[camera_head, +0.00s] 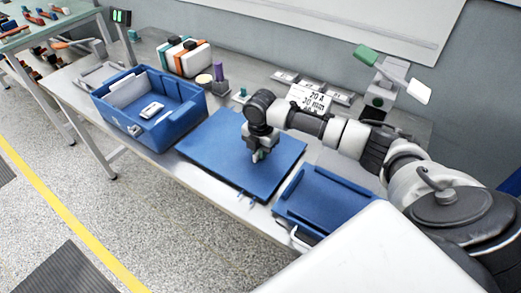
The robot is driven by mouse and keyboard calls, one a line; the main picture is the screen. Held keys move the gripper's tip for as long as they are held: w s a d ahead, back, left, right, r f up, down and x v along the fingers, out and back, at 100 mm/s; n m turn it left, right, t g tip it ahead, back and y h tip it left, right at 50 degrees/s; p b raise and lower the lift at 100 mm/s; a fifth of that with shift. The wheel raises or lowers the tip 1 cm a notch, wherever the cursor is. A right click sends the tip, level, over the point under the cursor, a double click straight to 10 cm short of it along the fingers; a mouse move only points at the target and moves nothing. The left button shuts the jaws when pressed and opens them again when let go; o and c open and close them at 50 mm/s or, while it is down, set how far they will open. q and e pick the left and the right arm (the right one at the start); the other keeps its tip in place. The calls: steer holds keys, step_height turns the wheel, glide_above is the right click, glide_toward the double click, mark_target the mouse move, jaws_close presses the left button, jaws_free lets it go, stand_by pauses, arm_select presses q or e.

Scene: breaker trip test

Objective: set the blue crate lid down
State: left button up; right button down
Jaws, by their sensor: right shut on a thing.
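The blue crate lid (212,153) is a flat blue panel at the middle of the grey bench, just right of the open blue crate (181,124). My right gripper (259,154) points down over the lid's right half and is shut on the lid, probably by a small grip that its fingers mostly hide. The lid looks level and at or very close to the bench top; I cannot tell whether it touches. The crate holds a white device and a pale sheet. My left gripper is not in view.
A second blue tray (325,205) stands at the right front of the bench (84,92). Orange-and-white cases (186,57), a purple cylinder (218,71) and a "20 A" card (308,99) are at the back. A green-lit post (122,18) stands at the far left.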

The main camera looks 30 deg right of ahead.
steer(key=shift+f, duration=0.2)
steer(key=c, duration=1.2)
jaws_free()
steer(key=shift+f, duration=0.1)
steer(key=shift+o, duration=0.2)
step_height(320, 180, up, 12)
steer(key=shift+r, duration=0.2)
